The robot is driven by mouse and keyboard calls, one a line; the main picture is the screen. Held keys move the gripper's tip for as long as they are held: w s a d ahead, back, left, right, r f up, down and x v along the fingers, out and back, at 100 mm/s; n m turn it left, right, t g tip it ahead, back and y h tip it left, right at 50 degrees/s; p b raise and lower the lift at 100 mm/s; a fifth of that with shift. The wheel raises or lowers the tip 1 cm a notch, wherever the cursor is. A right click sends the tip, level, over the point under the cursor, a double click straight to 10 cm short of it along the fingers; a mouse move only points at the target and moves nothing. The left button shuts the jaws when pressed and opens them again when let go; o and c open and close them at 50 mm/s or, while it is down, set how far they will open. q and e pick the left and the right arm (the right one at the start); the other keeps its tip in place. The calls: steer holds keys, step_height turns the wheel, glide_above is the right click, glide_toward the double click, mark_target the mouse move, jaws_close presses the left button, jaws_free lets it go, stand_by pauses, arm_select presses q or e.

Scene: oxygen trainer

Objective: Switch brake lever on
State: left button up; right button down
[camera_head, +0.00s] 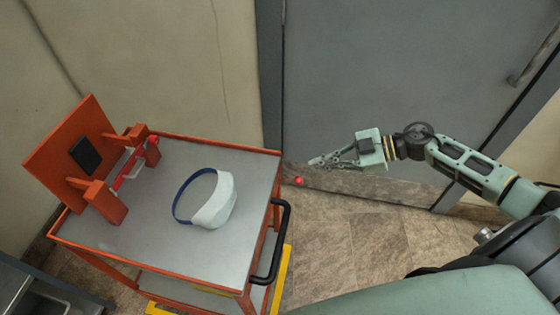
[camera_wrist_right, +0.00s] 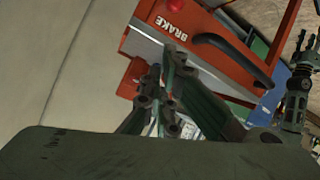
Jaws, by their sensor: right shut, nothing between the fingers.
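The brake lever shows in the head view as a small red knob (camera_head: 299,180) just off the right side of the orange cart (camera_head: 210,148).
A white and blue ring-shaped visor (camera_head: 215,206) lies on the cart top. An orange bracket with a dark panel (camera_head: 86,155) stands at its left. A black handle (camera_head: 282,240) is on the cart's right side. A grey door (camera_head: 370,80) stands behind my right arm.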

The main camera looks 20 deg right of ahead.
steer(key=shift+s+a+r+n+g, duration=0.35)
steer(key=shift+a+r+n+g, duration=0.05)
steer(key=shift+r+g, duration=0.15)
steer(key=shift+w, duration=0.1)
steer(key=p, duration=0.1)
glide_above(289, 181)
steer(key=s, duration=0.2)
step_height(289, 181, down, 6)
steer(key=shift+s+f, duration=0.15)
steer(key=shift+f, duration=0.05)
steer(key=shift+d+f, duration=0.4)
steer(key=shift+d, duration=0.1)
steer(key=shift+s+t, duration=0.1)
steer(key=shift+t, duration=0.15)
